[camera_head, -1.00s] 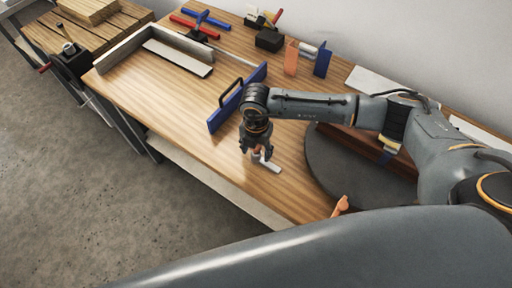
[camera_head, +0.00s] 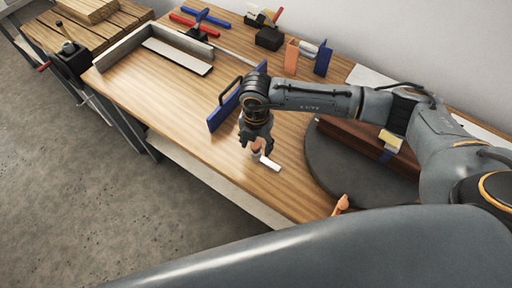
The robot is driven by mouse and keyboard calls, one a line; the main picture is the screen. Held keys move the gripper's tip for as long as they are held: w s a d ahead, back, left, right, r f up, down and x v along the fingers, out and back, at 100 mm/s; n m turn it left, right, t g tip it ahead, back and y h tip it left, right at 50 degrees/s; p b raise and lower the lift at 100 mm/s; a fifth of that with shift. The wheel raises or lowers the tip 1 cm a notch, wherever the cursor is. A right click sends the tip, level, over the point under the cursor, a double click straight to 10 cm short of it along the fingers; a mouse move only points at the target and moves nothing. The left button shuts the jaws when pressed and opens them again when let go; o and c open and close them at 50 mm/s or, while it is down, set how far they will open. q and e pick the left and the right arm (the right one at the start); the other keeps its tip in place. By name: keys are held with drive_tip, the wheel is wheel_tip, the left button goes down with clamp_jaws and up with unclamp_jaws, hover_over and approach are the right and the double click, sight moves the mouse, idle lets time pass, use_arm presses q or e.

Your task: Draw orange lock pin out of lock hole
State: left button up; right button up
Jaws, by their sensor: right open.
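The orange lock pin (camera_head: 341,204) appears as a small orange piece at the near edge of the dark round turntable (camera_head: 322,176); its hole and lower end cannot be made out. My right gripper (camera_head: 256,145) points down, open, over the front of the wooden bench, to the left of the pin and well apart from it. Just under its fingers is a small tool with an orange-pink handle (camera_head: 257,149) and a white flat end (camera_head: 271,163); contact with the fingers cannot be told. My left gripper is not in view.
A brown block (camera_head: 365,142) lies on the turntable, partly behind my right arm. A blue board with a black handle (camera_head: 221,115) stands left of the gripper. Blue and orange upright pieces (camera_head: 291,57) stand at the back. The bench's front left is clear.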

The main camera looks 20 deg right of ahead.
sight(256, 144)
wheel_tip(256, 144, up, 11)
drive_tip(key=b, duration=0.2)
drive_tip(key=shift+r, duration=0.15)
